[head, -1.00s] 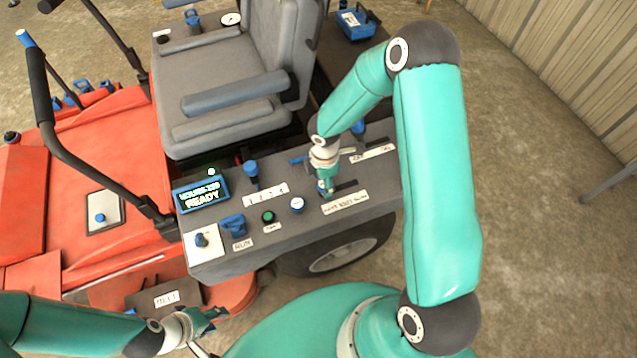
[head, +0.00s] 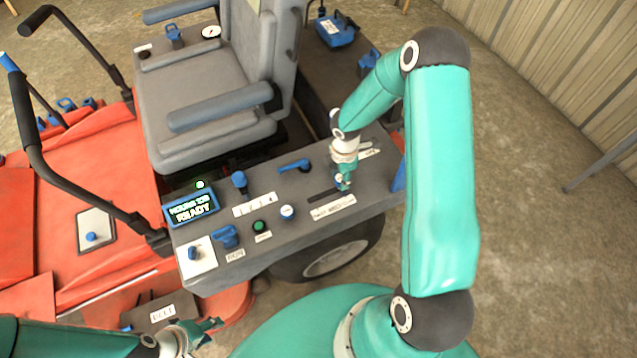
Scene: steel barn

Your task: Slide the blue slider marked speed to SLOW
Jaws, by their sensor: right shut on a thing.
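The blue slider (head: 339,179) sits in a dark slot on the grey side console, mostly hidden by my right gripper (head: 345,185). My right gripper is shut on it, near the right end of the slot. The bare slot (head: 318,195) shows to the left of the gripper. A white label (head: 333,208) lies just below the slot; its small print is hard to read.
A grey seat (head: 195,100) with armrests stands behind. Another slot and label lie behind my right wrist.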

